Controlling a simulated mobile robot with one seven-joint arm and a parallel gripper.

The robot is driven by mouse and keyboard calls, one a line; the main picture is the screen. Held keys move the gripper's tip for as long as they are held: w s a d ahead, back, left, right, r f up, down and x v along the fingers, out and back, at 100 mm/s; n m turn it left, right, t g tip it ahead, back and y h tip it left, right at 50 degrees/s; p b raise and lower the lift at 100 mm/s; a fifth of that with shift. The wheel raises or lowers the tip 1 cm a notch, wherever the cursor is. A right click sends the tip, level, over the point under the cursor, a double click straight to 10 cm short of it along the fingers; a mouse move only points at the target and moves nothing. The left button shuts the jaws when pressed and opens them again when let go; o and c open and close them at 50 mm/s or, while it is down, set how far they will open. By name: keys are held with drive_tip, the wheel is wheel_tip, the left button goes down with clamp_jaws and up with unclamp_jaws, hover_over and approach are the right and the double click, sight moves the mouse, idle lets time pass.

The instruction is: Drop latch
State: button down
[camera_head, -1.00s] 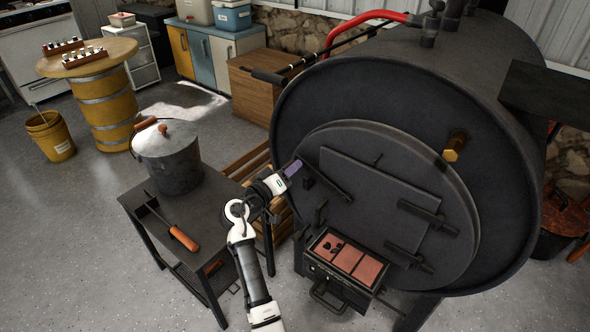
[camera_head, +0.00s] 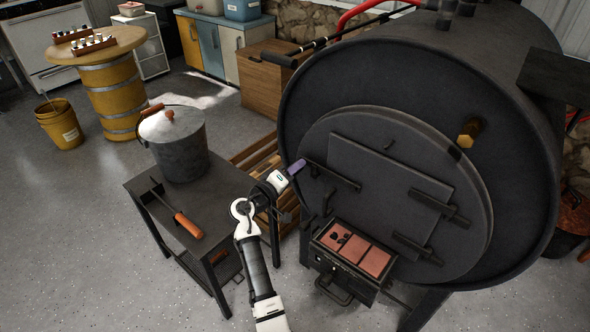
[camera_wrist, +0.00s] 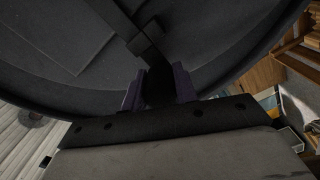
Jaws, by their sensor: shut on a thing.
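The round dark stove door (camera_head: 390,160) carries a black latch bar (camera_head: 338,178) at its left side. The bar slopes down to the right in the head view. My gripper (camera_head: 296,166), with purple fingers, is at the bar's left end, just off the door's left rim. In the wrist view my gripper (camera_wrist: 160,88) is shut on a dark piece at the end of the latch bar (camera_wrist: 143,38). The gripped part is deep in shadow and partly hidden between the fingers.
A side table (camera_head: 217,187) on the left holds a lidded pot (camera_head: 182,155) and an orange-handled tool (camera_head: 187,224). The barrel stove (camera_head: 308,99) fills the right side. Open floor lies at left.

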drive_tip(key=shift+f, duration=0.2)
drive_tip(key=c, duration=1.1)
unclamp_jaws()
drive_tip(key=b+v, duration=0.2)
drive_tip(key=v, duration=1.1)
drive_tip(key=shift+s+a, duration=0.25)
drive_tip(key=shift+s, duration=0.1)
